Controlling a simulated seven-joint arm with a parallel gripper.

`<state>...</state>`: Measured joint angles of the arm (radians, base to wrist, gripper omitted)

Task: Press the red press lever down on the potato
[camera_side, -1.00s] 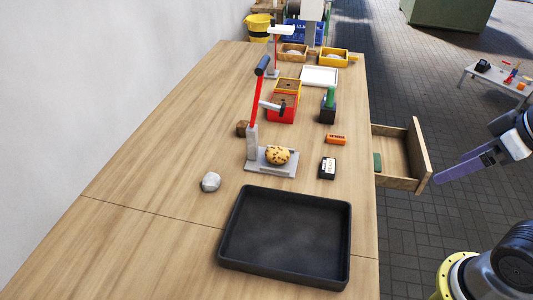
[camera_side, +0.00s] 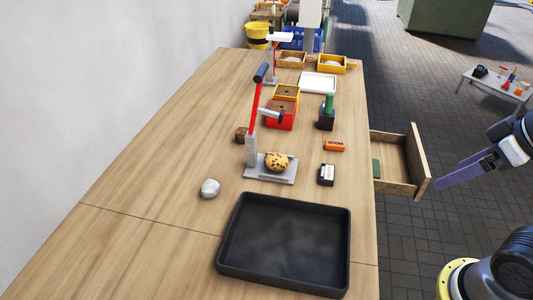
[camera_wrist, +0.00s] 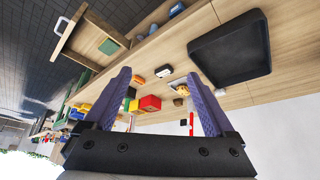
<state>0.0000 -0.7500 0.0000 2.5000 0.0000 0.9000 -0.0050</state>
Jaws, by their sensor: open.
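The red press lever (camera_side: 256,103) stands raised, nearly upright, on a grey post in the side view, with a dark handle at its top. The speckled tan potato (camera_side: 277,162) lies on the grey press base plate (camera_side: 268,177) beside the post. In the wrist view the red lever (camera_wrist: 191,124) shows between the fingers, small and far off, and the potato (camera_wrist: 183,89) is partly behind a finger. My gripper (camera_side: 440,184) is at the right, beyond the open drawer, well apart from the press. In the wrist view my gripper (camera_wrist: 160,82) is open and empty.
A black tray (camera_side: 343,240) lies at the near end of the table. An open drawer (camera_side: 423,178) juts from the right edge.

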